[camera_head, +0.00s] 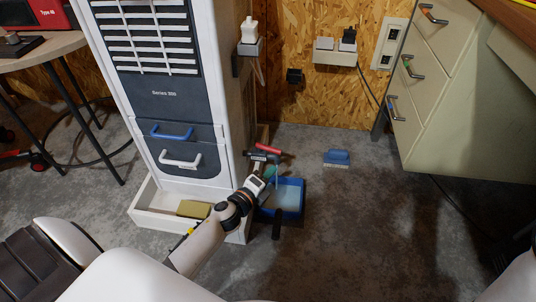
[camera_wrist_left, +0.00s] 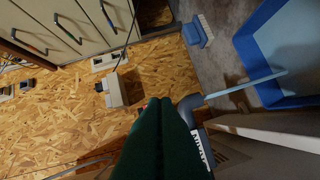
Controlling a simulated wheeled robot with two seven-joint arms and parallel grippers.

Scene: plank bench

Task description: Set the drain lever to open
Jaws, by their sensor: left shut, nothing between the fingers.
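The drain lever (camera_head: 268,151) is red and sits on a dark valve pipe (camera_head: 262,157) at the right side of the tall white cabinet (camera_head: 160,90). The lever lies roughly along the pipe. A thin light-blue stream (camera_wrist_left: 245,85) runs from the pipe's spout (camera_wrist_left: 188,103) to a blue basin (camera_head: 287,196). My left gripper (camera_head: 268,173) is just below and in front of the valve. In the left wrist view its green fingers (camera_wrist_left: 160,135) are together and empty, hiding most of the lever. I cannot tell whether they touch it. My right gripper is out of view.
A white tray (camera_head: 150,207) with a yellow sponge (camera_head: 194,209) lies at the cabinet's foot. A blue brush (camera_head: 337,158) lies on open floor to the right. Drawers (camera_head: 425,75) stand at the far right, a round table (camera_head: 40,45) at the left.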

